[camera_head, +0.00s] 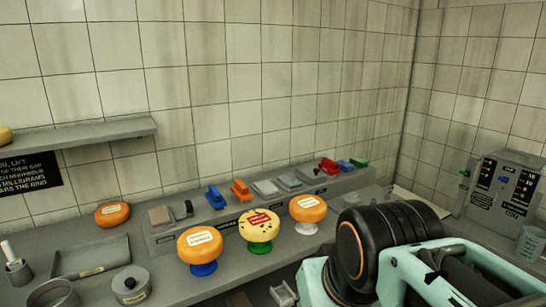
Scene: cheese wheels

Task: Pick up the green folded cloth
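I cannot clearly make out a green folded cloth. Two flat grey or grey-green pads, a left one (265,188) and a right one (289,182), lie on the raised grey ledge at the back of the counter; I cannot tell whether either is cloth. A small green object (358,162) is at the ledge's right end, beside a blue and a red one; its shape is too small to tell. My arm's teal and black links fill the bottom right and hide part of the counter. My gripper's fingers do not show.
Three orange or yellow cheese wheels on coloured stands, left (200,242), middle (258,226) and right (307,208), stand before the ledge (160,241). Another wheel (113,214) is further left. A tray (92,257) and lidded pot (131,284) are at left, a machine (503,190) at right.

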